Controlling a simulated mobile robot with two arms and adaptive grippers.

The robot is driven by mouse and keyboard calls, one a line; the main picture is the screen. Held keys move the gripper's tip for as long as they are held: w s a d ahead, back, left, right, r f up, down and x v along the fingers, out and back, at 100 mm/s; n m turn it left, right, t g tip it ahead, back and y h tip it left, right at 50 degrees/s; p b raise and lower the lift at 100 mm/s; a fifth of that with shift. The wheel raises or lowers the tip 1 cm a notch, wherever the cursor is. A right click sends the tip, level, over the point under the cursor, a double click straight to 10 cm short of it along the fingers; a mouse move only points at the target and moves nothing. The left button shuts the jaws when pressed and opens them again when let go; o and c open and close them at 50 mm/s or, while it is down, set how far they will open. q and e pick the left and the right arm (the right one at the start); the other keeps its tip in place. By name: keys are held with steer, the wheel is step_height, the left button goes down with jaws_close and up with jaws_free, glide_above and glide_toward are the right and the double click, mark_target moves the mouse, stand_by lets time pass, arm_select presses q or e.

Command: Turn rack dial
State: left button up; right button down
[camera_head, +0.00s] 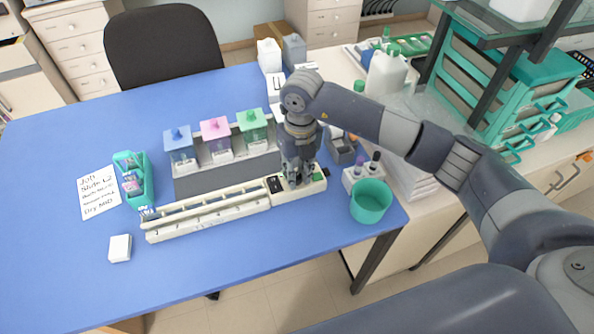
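The long cream staining rack (208,219) lies on the blue table, running from lower left to upper right. Its right end carries a control block (300,193) with a small dark panel and green details. My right gripper (296,180) points straight down over this block, with its fingertips at or just above its top. The dial cannot be made out; the gripper may hide it. Whether the fingers are open or shut, or touch anything, cannot be told. My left gripper is not in view.
Behind the rack stand blue (180,146), pink (216,136) and green (252,129) topped jars. A teal cup (370,203) and small bottles stand to the right. A teal slide holder (132,180), a written note (98,195) and a white box (120,248) are at left. The front table area is clear.

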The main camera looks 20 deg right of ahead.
steer(key=shift+f+n+b, duration=0.2)
steer(key=shift+n+b, duration=0.5)
steer(key=shift+b, duration=0.4)
steer(key=n+b, duration=0.5)
steer(key=b, duration=0.1)
steer(key=shift+w+n+b, duration=0.1)
steer(key=shift+n+b, duration=0.3)
steer(key=shift+r+n+b, duration=0.2)
steer(key=shift+n+b, duration=1)
steer(key=shift+n, duration=0.1)
steer(key=shift+g, duration=0.3)
steer(key=shift+r, duration=0.1)
steer(key=c, duration=1.7)
jaws_free()
steer(key=shift+o, duration=0.2)
